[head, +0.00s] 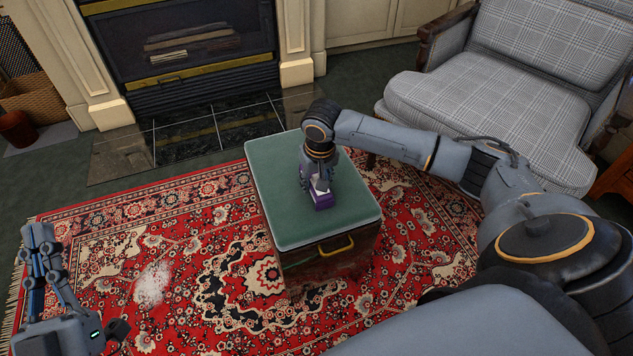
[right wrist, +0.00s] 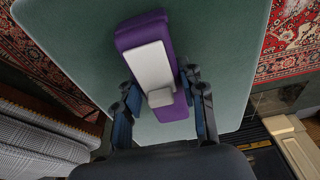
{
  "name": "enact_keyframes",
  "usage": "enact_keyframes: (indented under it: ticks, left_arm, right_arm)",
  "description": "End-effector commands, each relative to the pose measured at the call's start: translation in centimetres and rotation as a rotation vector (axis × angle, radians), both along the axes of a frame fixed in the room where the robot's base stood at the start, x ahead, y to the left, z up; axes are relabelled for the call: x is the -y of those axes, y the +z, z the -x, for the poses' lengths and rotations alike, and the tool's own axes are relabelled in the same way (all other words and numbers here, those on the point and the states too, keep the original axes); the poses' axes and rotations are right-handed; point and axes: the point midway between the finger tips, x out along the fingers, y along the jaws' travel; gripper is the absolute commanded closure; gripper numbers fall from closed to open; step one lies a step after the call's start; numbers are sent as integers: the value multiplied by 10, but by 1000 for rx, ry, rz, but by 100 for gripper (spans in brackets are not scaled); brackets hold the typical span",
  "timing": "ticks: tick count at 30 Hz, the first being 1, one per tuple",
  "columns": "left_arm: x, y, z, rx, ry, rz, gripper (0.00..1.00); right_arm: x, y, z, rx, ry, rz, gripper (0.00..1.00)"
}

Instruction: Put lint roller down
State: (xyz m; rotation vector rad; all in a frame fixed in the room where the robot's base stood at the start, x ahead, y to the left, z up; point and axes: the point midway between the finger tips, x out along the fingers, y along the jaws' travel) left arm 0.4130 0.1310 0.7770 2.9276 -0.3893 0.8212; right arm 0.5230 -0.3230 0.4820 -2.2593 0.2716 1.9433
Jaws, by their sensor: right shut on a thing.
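The lint roller (head: 321,197), purple with a pale grey-white part, is at the top of the green ottoman (head: 270,170). My right gripper (head: 318,182) points down over it and is shut on it. In the right wrist view the lint roller (right wrist: 152,65) lies between the two fingers of the right gripper (right wrist: 162,98), with the green top behind it. I cannot tell whether it touches the top. My left gripper (head: 40,238) is at the lower left over the rug, its fingers apart and empty.
The ottoman has a yellow handle (head: 335,246) on its front and stands on a red patterned rug (head: 180,235). A whitish patch (head: 153,284) lies on the rug. A checked armchair (head: 490,105) is at the right, a fireplace (head: 180,50) behind. The ottoman top around the roller is clear.

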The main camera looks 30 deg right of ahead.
Motion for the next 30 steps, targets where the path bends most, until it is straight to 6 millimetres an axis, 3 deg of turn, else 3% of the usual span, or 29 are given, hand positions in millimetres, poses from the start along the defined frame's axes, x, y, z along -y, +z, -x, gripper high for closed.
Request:
enact_keyframes:
  ticks: [11, 12, 15, 30]
  left_arm:
    - [0, -5, -4, -40, 2, -11, 100]
    - [0, -7, -4, -46, 2, -12, 100]
    - [0, -7, -4, -45, 2, -12, 100]
    - [-1, -2, -3, -30, 3, -9, 100]
  right_arm:
    - [0, -2, 0, 0, 0, 0, 85]
    - [0, -2, 0, -1, 0, 0, 58]
    - [0, -2, 0, -1, 0, 0, 38]
    - [0, 6, 0, 2, 0, 0, 37]
